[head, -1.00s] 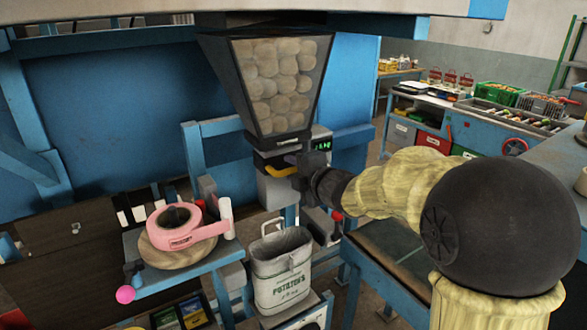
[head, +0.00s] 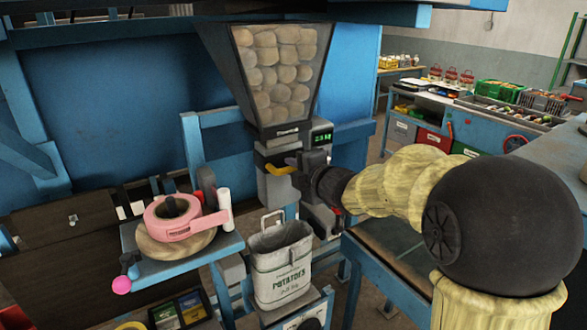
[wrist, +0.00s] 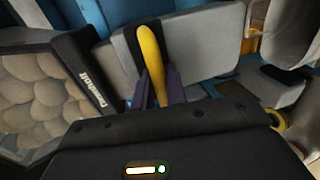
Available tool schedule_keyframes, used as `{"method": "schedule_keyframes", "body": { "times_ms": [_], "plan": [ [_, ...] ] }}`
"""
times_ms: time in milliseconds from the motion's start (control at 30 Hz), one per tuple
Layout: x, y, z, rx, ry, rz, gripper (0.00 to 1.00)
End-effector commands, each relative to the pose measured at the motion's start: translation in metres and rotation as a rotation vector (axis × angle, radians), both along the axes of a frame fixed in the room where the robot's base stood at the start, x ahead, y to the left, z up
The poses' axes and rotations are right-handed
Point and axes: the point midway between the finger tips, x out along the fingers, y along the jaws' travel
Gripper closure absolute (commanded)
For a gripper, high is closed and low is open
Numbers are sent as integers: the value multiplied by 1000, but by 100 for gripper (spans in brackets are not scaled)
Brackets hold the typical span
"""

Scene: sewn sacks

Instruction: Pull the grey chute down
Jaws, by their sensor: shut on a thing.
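The grey chute (head: 274,187) is a blocky grey part under the hopper of potatoes, with a yellow handle (head: 282,168) on its front. My gripper (head: 292,163) is at the handle, coming from the right. In the wrist view the yellow handle (wrist: 150,62) stands between the two dark fingers of my gripper (wrist: 155,90), which are shut on it. The grey chute (wrist: 195,52) shows behind it there. Below the chute stands an open sack (head: 283,270) printed POTATOES, upright with its mouth open. My gripper hides part of the chute's right side.
The clear-fronted hopper (head: 278,70) is full of potatoes, with a green display (head: 322,138) beside its base. A blue table frame (head: 375,255) stands right of the sack.

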Motion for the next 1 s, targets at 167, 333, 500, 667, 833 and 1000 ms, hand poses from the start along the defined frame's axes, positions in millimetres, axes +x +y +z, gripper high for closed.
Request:
{"method": "schedule_keyframes", "body": {
  "times_ms": [167, 333, 500, 667, 833, 1000],
  "plan": [
    [0, -1, -34, -1, 2, -1, 100],
    [0, 0, -62, -2, 2, -1, 100],
    [0, 0, -91, -2, 2, -1, 100],
    [0, 0, -115, -2, 2, -1, 100],
    [0, 0, -133, -2, 2, -1, 100],
    [0, 0, -143, -1, 2, -1, 100]
  ]
}}
